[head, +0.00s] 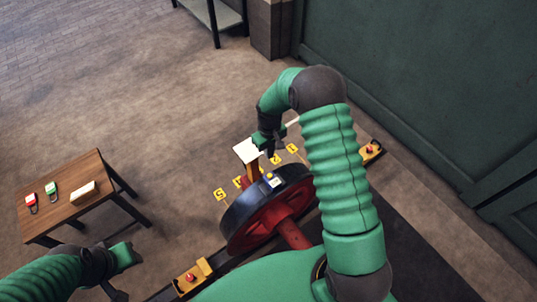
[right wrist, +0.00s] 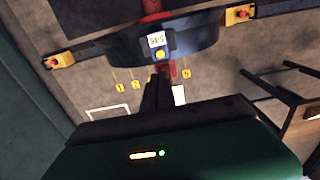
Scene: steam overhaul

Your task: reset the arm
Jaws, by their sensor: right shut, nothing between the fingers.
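My right arm reaches over the wheel in the head view. Its gripper (head: 272,148) hangs beyond the wheel, beside a white plate on a post (head: 247,151). In the right wrist view the right gripper's dark fingers (right wrist: 158,92) are together with nothing between them. They point toward a red wheel with a dark rim (head: 240,219), which also shows in the right wrist view (right wrist: 195,55).
A wooden table (head: 66,208) at left holds a red tag (head: 31,199), a green tag (head: 51,190) and a pale block (head: 83,194). Yellow boxes with red buttons stand at the track's far (head: 372,151) and near (head: 193,278) ends. A green wall (head: 440,90) bounds the right.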

